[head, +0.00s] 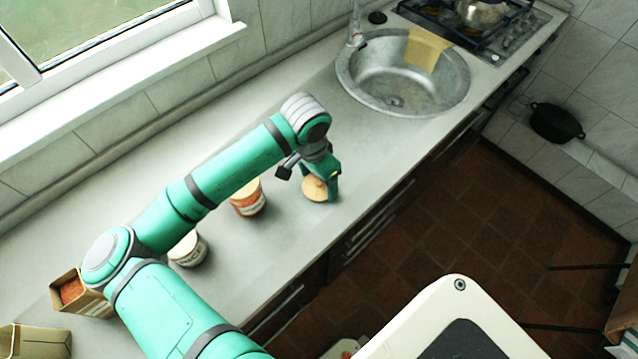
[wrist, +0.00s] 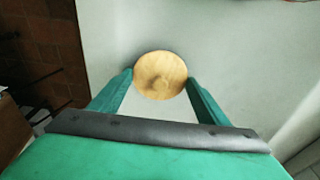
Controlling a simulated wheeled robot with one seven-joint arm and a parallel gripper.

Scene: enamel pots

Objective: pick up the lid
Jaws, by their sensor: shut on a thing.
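The lid is a round, light wooden disc with a small knob. In the head view the lid (head: 315,190) is at the front part of the counter, partly hidden by my gripper (head: 322,186). In the wrist view the lid (wrist: 160,75) sits between the fingertips of my gripper (wrist: 160,82), with a green finger touching each side. My gripper is shut on the lid. I cannot tell whether the lid is clear of the counter or resting on it.
An orange-labelled jar (head: 248,198) and a white jar (head: 189,249) stand left of the lid. An open box (head: 84,297) is further left. The sink (head: 403,73) with a yellow cloth (head: 428,48) lies behind to the right. The counter (head: 345,140) between lid and sink is clear.

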